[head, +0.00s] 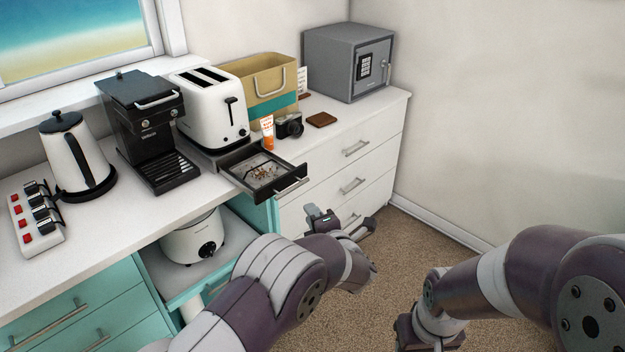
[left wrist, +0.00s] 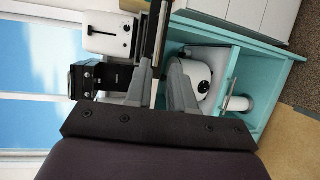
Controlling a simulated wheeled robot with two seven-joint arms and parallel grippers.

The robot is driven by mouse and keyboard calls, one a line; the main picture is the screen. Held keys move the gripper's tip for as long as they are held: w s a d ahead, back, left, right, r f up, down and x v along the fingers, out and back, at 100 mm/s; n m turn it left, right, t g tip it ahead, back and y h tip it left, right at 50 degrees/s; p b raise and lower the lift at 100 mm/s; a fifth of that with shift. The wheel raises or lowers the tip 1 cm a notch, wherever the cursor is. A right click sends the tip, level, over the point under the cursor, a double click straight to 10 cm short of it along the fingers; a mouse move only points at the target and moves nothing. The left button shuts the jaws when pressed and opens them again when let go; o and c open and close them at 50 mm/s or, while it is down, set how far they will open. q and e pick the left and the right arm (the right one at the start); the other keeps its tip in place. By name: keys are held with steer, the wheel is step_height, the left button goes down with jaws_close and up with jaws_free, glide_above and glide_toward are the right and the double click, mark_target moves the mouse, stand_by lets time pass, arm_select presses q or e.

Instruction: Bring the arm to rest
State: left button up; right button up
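My left arm reaches in from the bottom of the head view. Its left gripper (head: 343,222) is in the air in front of the white drawers, with its two fingers apart and nothing between them. In the left wrist view the fingers (left wrist: 165,70) also stand apart and empty. My right arm (head: 500,283) is folded at the right of the head view. Only a dark part of its end shows near the bottom edge, so the state of the right gripper (head: 425,336) cannot be made out.
A small drawer (head: 244,181) stands open beside the toaster (head: 207,108), with small items in it. A white cooker (head: 190,242) sits on the shelf below the counter. A coffee machine (head: 140,125), kettle (head: 75,155) and safe (head: 340,65) stand on top. Carpet (head: 405,255) is clear.

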arm_select(q)
steer(key=s+d+f+m+g+h, duration=0.4)
steer(key=s+d+f+m+h, duration=0.25)
steer(key=m, duration=0.65)
steer(key=s+a+f+m+g+h+p, duration=0.1)
steer(key=s+a+f+m+g+h, duration=0.15)
steer(key=s+m+g, duration=0.2)
steer(key=s+a+r+m+g+y+p, duration=0.1)
steer(key=s+a+r, duration=0.4)
steer(key=s+a, duration=0.5)
steer(key=s+a+r+m+g+y+p, duration=0.2)
steer(key=s+a+r+m+g, duration=0.2)
steer(key=s+a, duration=0.6)
steer(key=a+r+m, duration=0.1)
steer(key=a+r, duration=0.1)
steer(key=a, duration=0.1)
steer(key=shift+s+a, duration=0.3)
steer(key=shift+a, duration=0.1)
